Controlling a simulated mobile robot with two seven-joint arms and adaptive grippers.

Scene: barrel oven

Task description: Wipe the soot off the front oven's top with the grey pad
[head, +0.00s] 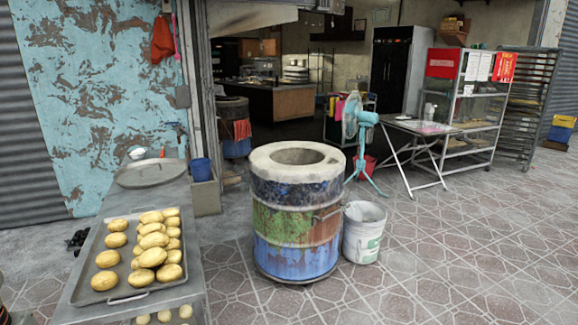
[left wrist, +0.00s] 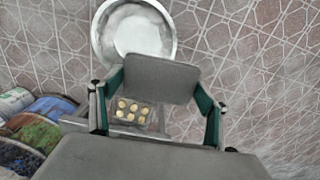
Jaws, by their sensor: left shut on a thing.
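The front oven (head: 297,230) is a barrel with worn blue, green and rust paint, upright on the tiled floor. Its pale grey ring top (head: 268,168) surrounds a round opening. Faint darker smudges show on the ring; I cannot tell clearly which are soot. My left gripper (left wrist: 162,95) has green-edged fingers on both sides of the grey pad (left wrist: 160,78) and is shut on it. Painted barrel sides (left wrist: 40,125) show at the lower left of the left wrist view, apart from the pad. Neither gripper shows in the head view.
A counter at left holds a tray of yellow breads (head: 152,250) and a round metal lid (head: 150,173). A white bucket (head: 363,232) stands close to the oven's right side. A teal fan (head: 362,135) and folding table (head: 420,127) stand behind.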

